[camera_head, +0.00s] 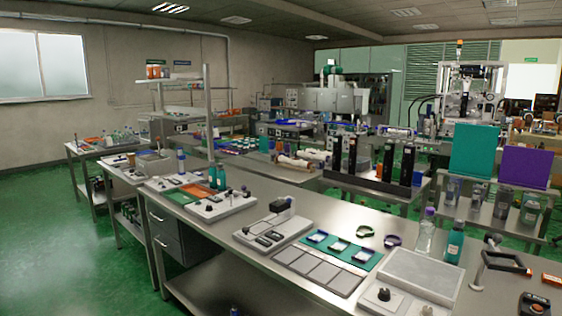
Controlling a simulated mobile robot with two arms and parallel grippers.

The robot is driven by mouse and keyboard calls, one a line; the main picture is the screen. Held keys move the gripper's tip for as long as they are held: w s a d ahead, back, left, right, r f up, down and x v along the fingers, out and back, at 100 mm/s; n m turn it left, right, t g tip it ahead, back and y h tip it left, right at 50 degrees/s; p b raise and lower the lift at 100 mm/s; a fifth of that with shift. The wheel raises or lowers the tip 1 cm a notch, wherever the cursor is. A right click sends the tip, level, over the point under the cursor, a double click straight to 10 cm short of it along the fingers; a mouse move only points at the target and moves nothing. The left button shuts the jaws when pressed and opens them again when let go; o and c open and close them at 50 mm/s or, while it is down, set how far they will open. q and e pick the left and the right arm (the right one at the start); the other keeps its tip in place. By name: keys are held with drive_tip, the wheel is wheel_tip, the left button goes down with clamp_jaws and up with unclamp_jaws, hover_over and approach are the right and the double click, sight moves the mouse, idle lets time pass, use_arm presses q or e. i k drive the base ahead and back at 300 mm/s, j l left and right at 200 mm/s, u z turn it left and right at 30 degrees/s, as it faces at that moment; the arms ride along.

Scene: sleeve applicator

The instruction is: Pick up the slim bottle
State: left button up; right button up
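A clear, narrow-necked bottle (424,240) with a purple cap stands upright on the steel bench at the right. Beside it on the right stands a teal bottle (455,244) with a dark cap and a pale label. I cannot tell for sure which of the two is the slim bottle; the clear one looks narrower at the neck. The lower part of the teal bottle is close to a white tray. Neither of my grippers is in view, and nothing touches the bottles.
The white tray (424,271) lies just in front of the bottles. A black-framed device (505,262) stands to the right.

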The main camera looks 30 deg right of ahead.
sight(455, 237)
drive_tip(key=i+z, duration=0.25)
drive_tip(key=z, duration=0.15)
drive_tip(key=i+j+z, duration=0.2)
drive_tip(key=z, duration=0.2)
drive_tip(key=i+j+z, duration=0.2)
drive_tip(key=z, duration=0.15)
drive_tip(key=i+j+z, duration=0.4)
drive_tip(key=k+l, duration=0.1)
